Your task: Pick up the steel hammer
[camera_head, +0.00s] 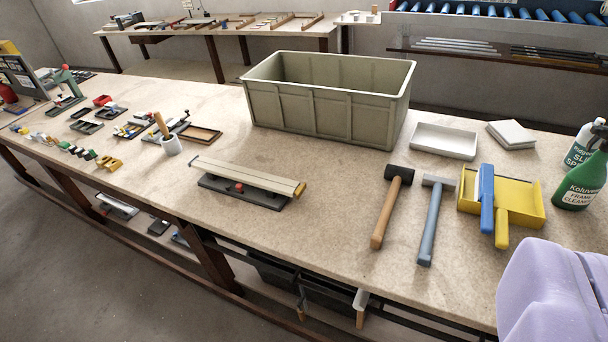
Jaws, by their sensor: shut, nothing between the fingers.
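The steel hammer (429,222) lies on the workbench (330,225) at the right of centre. It has a light grey head at the far end and a blue-grey handle pointing toward the near edge. A mallet (388,212) with a black head and wooden handle lies just left of it, apart from it. My gripper is not in view.
A yellow dustpan and brush (520,203) lie close right of the hammer. A white tray (443,141) and a large olive crate (320,105) stand behind. Bottles (577,182) stand at right. A lavender object (550,295) fills the lower right corner.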

